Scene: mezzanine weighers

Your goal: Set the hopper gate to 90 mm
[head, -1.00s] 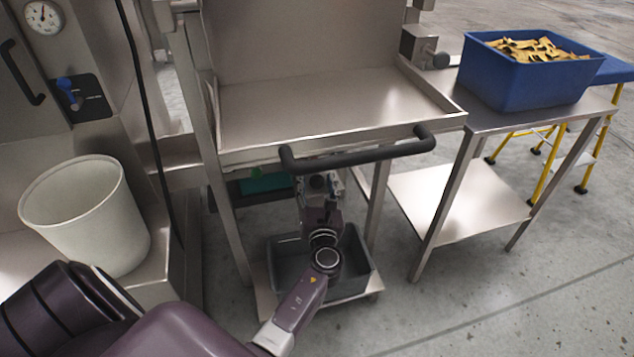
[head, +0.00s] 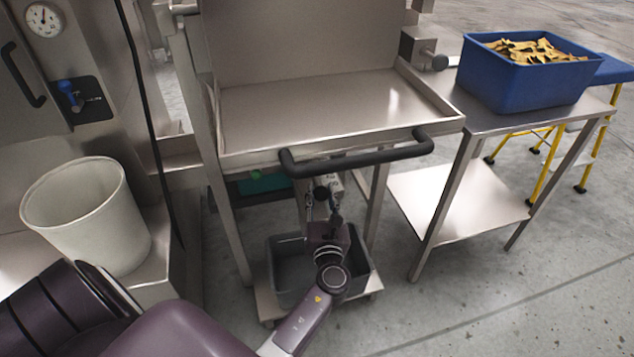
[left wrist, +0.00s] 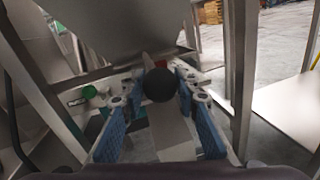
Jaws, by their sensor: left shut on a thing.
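My left gripper (head: 323,206) is below the black bar at the front of the steel hopper tray (head: 300,108). In the left wrist view a round black knob (left wrist: 161,85) sits between its blue-padded fingers, and the gripper is shut on it. A pale rod or plate edge shows behind the knob. The gate itself is mostly hidden under the tray and behind my arm, and I cannot read any millimetre scale. My right gripper is not in view.
The black bar (head: 360,158) runs just above my left gripper. A grey bin (head: 287,277) stands on a low trolley below. A white bucket (head: 85,215) is at left. At right, a steel table (head: 480,118) carries a blue crate (head: 520,88). A green button (left wrist: 89,91) is nearby.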

